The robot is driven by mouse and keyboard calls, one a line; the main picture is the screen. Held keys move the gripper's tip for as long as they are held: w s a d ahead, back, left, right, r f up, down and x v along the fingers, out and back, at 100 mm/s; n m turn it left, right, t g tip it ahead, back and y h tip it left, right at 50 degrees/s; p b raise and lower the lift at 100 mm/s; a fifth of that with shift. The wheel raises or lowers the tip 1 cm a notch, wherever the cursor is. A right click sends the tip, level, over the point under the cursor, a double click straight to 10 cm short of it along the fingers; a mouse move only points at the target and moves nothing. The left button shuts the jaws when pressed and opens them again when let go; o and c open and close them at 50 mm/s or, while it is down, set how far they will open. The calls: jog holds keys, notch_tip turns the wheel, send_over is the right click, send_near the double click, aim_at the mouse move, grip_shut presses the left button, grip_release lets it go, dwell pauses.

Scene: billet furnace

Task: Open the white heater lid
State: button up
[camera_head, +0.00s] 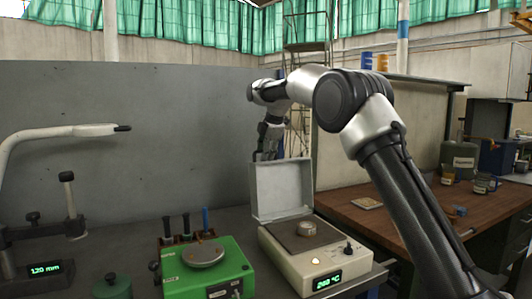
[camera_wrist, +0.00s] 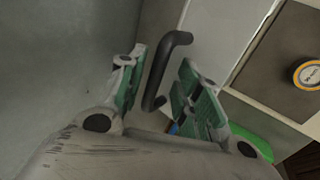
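The white heater (camera_head: 295,260) stands on the bench, with a dark plate and a display reading about 240 °C. Its white lid (camera_head: 281,188) stands raised, nearly upright, at the back of the heater. In the wrist view the lid (camera_wrist: 222,35) is a pale panel with a dark bent handle (camera_wrist: 165,62). My gripper (camera_head: 267,153) is at the lid's upper edge, on its far side. In the wrist view its green-padded fingers (camera_wrist: 160,75) are apart, with the handle between them and gaps visible. A round metal piece (camera_head: 310,229) sits on the plate.
A green device (camera_head: 205,268) with several upright tools stands left of the heater. A lamp-like arm (camera_head: 70,132) and a gauge reading 120 mm are farther left. A grey panel (camera_head: 130,130) rises behind. A wooden table (camera_head: 400,215) is at right.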

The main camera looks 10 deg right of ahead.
jog(key=v, duration=1.2)
